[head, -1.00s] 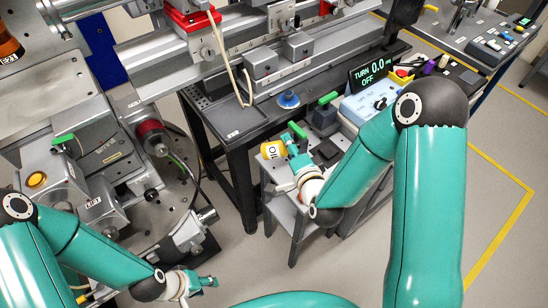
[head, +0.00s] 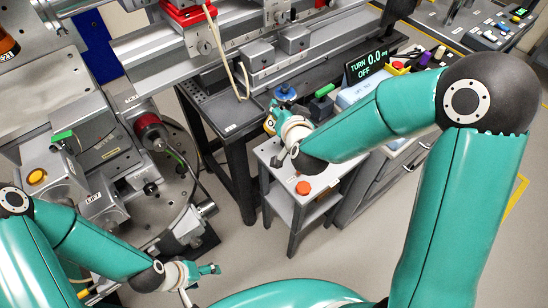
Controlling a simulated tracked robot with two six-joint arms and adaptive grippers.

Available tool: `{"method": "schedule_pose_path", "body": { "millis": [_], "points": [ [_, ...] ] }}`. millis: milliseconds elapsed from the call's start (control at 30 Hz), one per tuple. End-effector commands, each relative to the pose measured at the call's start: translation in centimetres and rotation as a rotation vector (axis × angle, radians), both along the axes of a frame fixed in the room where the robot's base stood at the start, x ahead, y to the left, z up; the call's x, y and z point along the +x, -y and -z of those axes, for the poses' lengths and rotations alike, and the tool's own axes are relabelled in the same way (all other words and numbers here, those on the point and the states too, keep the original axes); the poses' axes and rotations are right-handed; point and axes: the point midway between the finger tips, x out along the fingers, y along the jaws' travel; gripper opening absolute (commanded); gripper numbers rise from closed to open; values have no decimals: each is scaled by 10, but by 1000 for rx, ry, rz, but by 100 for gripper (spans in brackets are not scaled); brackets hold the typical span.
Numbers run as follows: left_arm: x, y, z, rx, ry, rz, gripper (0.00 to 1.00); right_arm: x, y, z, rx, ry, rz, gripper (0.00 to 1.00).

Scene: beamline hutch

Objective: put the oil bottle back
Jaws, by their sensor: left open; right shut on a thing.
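The oil bottle (head: 268,126) shows only as a small yellow patch, mostly hidden by my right gripper. My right gripper (head: 276,110) is shut on it, over the gap between the small grey side table and the dark bench. I cannot tell whether the bottle touches anything beneath it. My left gripper (head: 211,270) is open and empty at the lower left, well away from the bottle.
A blue round piece (head: 285,92) and a green-topped block (head: 325,90) are near the bench edge. The display box (head: 371,64) stands to the right.

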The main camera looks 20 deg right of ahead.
Motion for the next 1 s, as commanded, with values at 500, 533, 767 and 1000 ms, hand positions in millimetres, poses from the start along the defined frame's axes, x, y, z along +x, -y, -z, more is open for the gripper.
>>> {"method": "schedule_pose_path", "body": {
  "millis": [500,533,767,1000],
  "points": [
    [0,0,-4,0,0,0,71,3,-28,-48,-470,-40,-193,5],
    [0,0,-3,0,0,0,71,3,-28,-43,-473,-40,-193,5],
    [0,0,5,0,0,0,71,2,-28,15,-474,-47,-195,5],
    [0,0,6,0,0,0,71,3,-28,75,-471,-44,-194,5]
  ]
}}
